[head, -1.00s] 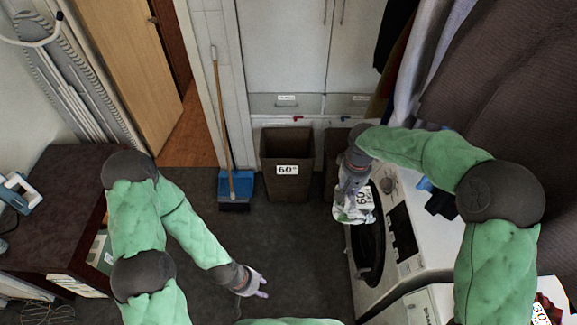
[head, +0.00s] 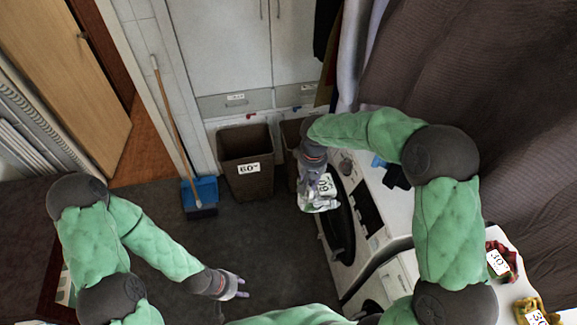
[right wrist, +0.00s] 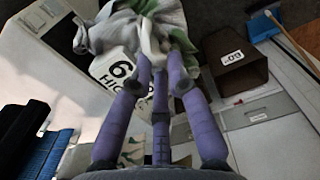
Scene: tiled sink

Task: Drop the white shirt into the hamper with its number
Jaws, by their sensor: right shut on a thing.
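My right gripper (head: 318,180) is shut on the white shirt (head: 316,204), which hangs bunched from the fingers beside the washing machine front. The shirt has a white label with a 60; in the right wrist view the shirt (right wrist: 108,38) also shows green and grey patches. A brown hamper (head: 246,182) with a label 60° stands against the cabinets, left of the shirt; it also shows in the right wrist view (right wrist: 235,75). A second brown hamper (head: 291,135) is partly hidden behind my right arm, and its label is not visible. My left gripper (head: 240,285) is empty, fingers spread, above the floor.
A washing machine (head: 365,215) with a dark round door stands right of the held shirt. Clothes with 30 labels, one red (head: 500,262) and one yellow (head: 532,312), lie at the lower right. A broom (head: 175,125) and blue dustpan (head: 200,195) stand left of the hampers. The middle floor is clear.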

